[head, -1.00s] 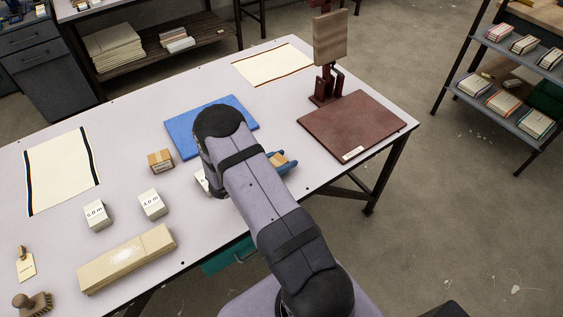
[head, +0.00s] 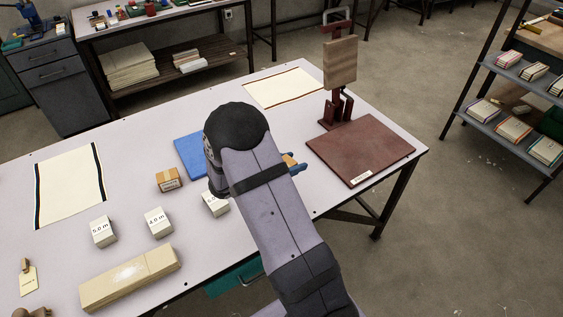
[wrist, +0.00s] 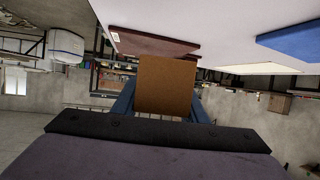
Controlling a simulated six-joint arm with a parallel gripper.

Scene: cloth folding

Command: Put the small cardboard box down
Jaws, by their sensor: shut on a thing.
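My gripper (head: 293,166) has blue fingers and is shut on a small brown cardboard box (head: 289,159). It holds the box beyond my arm, between the blue mat and the dark red board, mostly hidden by the arm in the head view. In the wrist view the box (wrist: 166,86) sits between the two blue fingers, with a flat brown face toward the camera. The table (wrist: 215,20) shows at the top of that view. I cannot tell the exact height of the box above the table.
A blue mat (head: 187,155) lies partly behind my arm; a dark red board (head: 360,151) with a stand (head: 340,100) is at right. Another cardboard box (head: 168,180), white weight blocks (head: 158,222) and a long beige box (head: 130,278) stand at left.

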